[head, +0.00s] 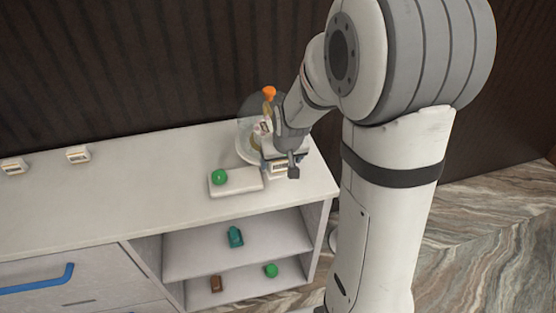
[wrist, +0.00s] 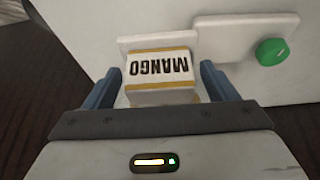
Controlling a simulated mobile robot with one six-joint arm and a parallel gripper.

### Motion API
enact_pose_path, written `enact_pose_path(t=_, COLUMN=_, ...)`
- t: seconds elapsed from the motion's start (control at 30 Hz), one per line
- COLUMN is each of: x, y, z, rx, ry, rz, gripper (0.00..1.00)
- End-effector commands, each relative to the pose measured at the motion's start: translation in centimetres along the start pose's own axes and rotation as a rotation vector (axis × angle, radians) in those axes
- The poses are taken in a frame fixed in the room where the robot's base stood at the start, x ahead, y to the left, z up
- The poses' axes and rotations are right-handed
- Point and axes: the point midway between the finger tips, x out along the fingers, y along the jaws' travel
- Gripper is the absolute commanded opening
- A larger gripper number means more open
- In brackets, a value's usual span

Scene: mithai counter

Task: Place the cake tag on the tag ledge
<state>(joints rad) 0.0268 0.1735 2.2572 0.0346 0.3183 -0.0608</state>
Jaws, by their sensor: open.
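A small white tag block with yellow edges and the word MANGO (wrist: 160,68) lies between the fingers of my gripper (wrist: 162,85) in the wrist view, its lettering upside down. The fingers are open, one on each side of it, with narrow gaps. A flat white piece (wrist: 130,44) shows just behind the block; I cannot tell whether it is the tag ledge. In the head view my gripper (head: 291,165) is low over the right end of the counter, partly hiding a tag (head: 280,170). No tag that I can read says cake.
A clear dome (head: 247,125) with an orange knob (head: 268,92) stands behind my gripper. A white slab (head: 240,182) with a green knob (head: 219,177) is left of it. Two small tags (head: 13,167) (head: 78,154) sit at far left. The counter's middle (head: 150,180) is clear.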

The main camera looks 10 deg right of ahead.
Motion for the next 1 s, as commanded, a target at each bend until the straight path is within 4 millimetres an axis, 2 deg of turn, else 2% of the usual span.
enact_pose_path(t=0.27, x=-1.1, y=0.0, z=-0.2, rx=0.001, ry=0.003, rz=0.000, gripper=0.79)
enact_pose_path(t=0.7, x=-9.4, y=0.1, z=-0.2, rx=0.002, ry=0.005, rz=0.001, gripper=0.79)
enact_pose_path(t=1.0, x=-12.6, y=0.1, z=0.5, rx=0.002, ry=-0.003, rz=0.001, gripper=0.79)
